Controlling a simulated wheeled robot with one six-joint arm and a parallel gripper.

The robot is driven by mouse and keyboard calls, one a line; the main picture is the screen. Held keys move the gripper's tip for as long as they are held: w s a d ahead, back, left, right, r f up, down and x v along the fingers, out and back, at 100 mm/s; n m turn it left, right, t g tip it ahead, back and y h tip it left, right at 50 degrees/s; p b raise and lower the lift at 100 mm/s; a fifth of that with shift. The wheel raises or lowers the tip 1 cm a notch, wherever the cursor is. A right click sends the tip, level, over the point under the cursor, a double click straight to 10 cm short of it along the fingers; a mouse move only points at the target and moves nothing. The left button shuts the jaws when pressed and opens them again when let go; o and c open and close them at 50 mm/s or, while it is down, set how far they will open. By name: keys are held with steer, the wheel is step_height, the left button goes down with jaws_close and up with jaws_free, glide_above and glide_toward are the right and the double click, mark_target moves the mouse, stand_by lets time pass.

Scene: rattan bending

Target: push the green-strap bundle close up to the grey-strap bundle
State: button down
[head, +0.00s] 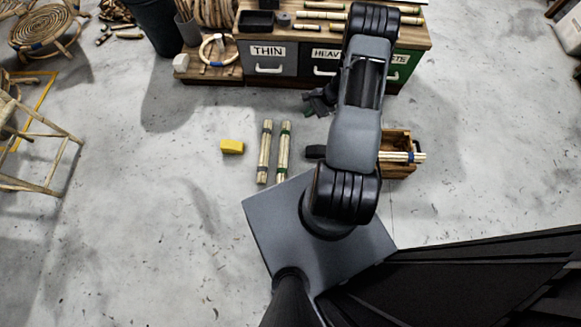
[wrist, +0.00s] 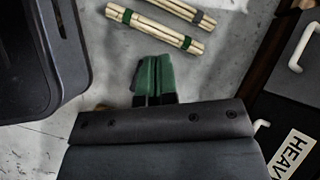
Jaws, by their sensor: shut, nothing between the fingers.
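The grey-strap bundle (head: 264,152) and the green-strap bundle (head: 283,152) lie on the concrete floor, nearly parallel. The green-strap one is on the right, with a narrow strip of floor between them. In the wrist view the green-strap bundle (wrist: 158,29) is nearer my fingers, and the grey-strap bundle (wrist: 178,10) is partly cut off by the top edge. My gripper (head: 308,111) is shut and empty, to the right of the far end of the green-strap bundle. Its green fingertips also show in the wrist view (wrist: 154,72), apart from both bundles.
A yellow block (head: 232,146) lies left of the bundles. A wooden crate (head: 398,139) holding a blue-strap bundle (head: 398,157) stands to the right, partly behind my arm. A drawer cabinet (head: 270,52) stands at the back. The floor left of the bundles is otherwise clear.

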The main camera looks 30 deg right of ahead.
steer(key=s+d+f+m+t+b, duration=0.1)
steer(key=s+f+m+b, duration=0.25)
steer(key=f, duration=1.15)
steer(key=m+t+b, duration=0.1)
steer(key=m+b, duration=0.3)
steer(key=b, duration=0.4)
glide_toward(286, 165)
steer(key=shift+n+y, duration=0.25)
steer(key=shift+y, duration=0.05)
step_height(286, 165, down, 5)
steer(key=shift+w+f, duration=0.2)
steer(key=shift+w+a+r, duration=0.1)
steer(key=shift+w+a, duration=0.2)
steer(key=shift+a, duration=0.2)
steer(key=shift+w+a+r, duration=0.1)
steer(key=shift+w+a, duration=0.2)
steer(key=shift+a, duration=0.2)
steer(key=shift+w+a+b, duration=0.4)
steer(key=shift+w+a, duration=0.05)
steer(key=shift+a, duration=0.35)
